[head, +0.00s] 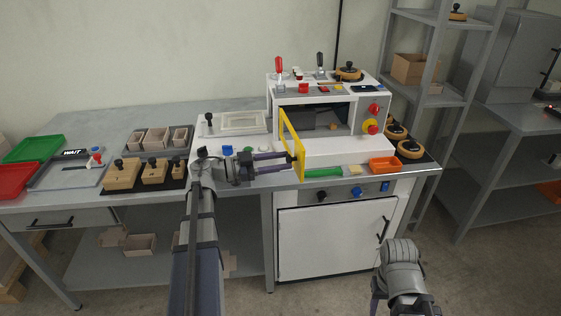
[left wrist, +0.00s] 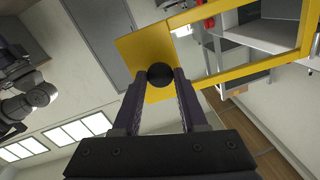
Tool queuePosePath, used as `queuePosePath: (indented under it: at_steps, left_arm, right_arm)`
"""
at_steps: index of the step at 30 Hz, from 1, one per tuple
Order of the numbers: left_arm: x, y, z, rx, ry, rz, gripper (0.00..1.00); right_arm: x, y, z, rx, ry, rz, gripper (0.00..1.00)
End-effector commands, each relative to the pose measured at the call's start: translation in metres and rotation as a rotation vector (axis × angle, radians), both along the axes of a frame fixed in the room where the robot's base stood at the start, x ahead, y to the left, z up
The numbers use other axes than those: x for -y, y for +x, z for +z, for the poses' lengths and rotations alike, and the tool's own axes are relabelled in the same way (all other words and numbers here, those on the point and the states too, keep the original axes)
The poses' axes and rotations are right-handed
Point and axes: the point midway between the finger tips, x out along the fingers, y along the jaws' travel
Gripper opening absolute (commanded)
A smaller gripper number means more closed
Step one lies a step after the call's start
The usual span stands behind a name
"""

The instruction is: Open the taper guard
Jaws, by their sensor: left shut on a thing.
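The taper guard (head: 300,150) is a yellow frame on the front of the white machine (head: 340,147). In the head view it stands swung out at an angle from the left side of the machine's opening. My left gripper (head: 286,161) reaches it from the left and is shut on its black knob. In the left wrist view the round knob (left wrist: 160,75) sits between the two fingertips, in front of the guard's yellow plate (left wrist: 142,50). My right gripper (head: 376,296) is low at the bottom right, mostly hidden, away from the machine.
A green-handled tool (head: 322,172) and an orange tray (head: 384,165) lie along the bench's front edge, right of the guard. Wooden blocks with black knobs (head: 122,174) stand on the left. A red lever (head: 279,66) rises from the machine's top.

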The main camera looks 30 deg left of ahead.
Motion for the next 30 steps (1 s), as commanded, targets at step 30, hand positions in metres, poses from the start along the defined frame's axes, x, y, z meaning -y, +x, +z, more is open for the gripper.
queuePosePath:
  at_steps: [30]
  left_arm:
    - [-0.051,-0.041,0.0,0.0,0.0,0.002,0.72]
  right_arm:
    - [0.0,0.0,0.0,0.0,0.0,0.0,0.5]
